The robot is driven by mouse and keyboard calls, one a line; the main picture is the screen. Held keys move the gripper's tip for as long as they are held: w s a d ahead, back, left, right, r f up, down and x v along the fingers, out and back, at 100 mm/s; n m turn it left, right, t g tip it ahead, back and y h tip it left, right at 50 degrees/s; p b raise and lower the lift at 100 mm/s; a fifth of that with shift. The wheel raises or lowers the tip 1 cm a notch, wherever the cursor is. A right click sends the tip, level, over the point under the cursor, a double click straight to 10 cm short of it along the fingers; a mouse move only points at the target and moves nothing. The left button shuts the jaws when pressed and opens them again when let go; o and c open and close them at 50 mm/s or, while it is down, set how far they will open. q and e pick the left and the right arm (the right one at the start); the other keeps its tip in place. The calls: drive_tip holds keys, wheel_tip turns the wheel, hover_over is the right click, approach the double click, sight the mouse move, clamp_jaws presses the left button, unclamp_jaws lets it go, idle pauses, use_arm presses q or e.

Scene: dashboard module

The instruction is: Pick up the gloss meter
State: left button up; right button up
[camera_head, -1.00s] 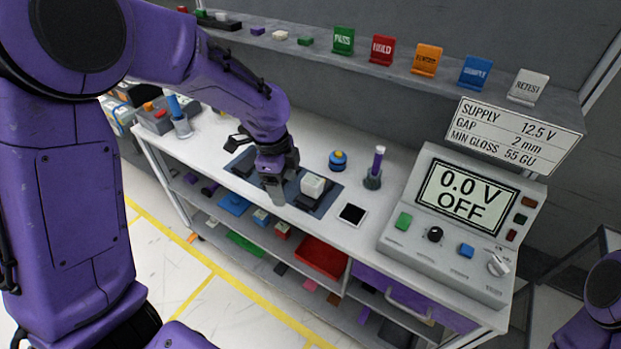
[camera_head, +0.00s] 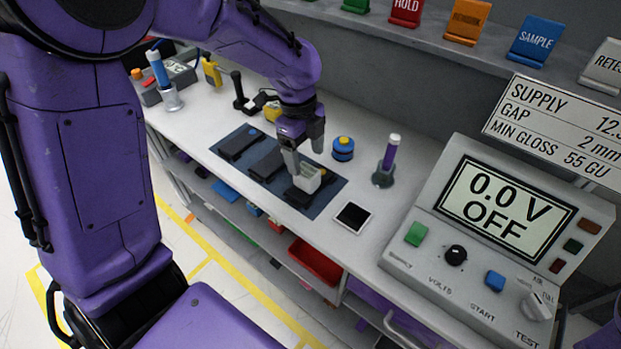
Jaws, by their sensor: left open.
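My left gripper (camera_head: 304,162) is open, fingers pointing down, over the right part of a dark mat on the bench. A small white block (camera_head: 307,180) is right at its fingertips, on or against a black module on the mat. I cannot tell whether the fingers touch it. No label marks the gloss meter, so I cannot tell which item it is. Nearby stand a blue-and-yellow round item (camera_head: 343,149) and a purple, white-topped tool in a grey holder (camera_head: 384,178). A black square with a white border (camera_head: 352,217) lies on the bench to the right. My right gripper is out of view.
A grey console (camera_head: 470,250) reading 0.0 V OFF stands at the right, below a specification sign (camera_head: 555,130). Coloured signs line the shelf above. Black modules (camera_head: 238,143) lie on the mat. A yellow device (camera_head: 211,72) and a blue-handled tool (camera_head: 158,70) stand further left.

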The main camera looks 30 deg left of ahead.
sight(307, 170)
use_arm(q)
drive_tip(key=f, duration=0.4)
drive_tip(key=f+p, duration=0.1)
drive_tip(key=f, duration=0.1)
drive_tip(key=shift+s+d+f, duration=0.1)
drive_tip(key=shift+s+d, duration=0.2)
drive_tip(key=shift+w+d+f, duration=0.1)
drive_tip(key=shift+w+f, duration=0.1)
drive_tip(key=shift+f, duration=0.25)
drive_tip(key=shift+s+r, duration=0.1)
drive_tip(key=shift+r, duration=0.05)
drive_tip(key=c, duration=1.2)
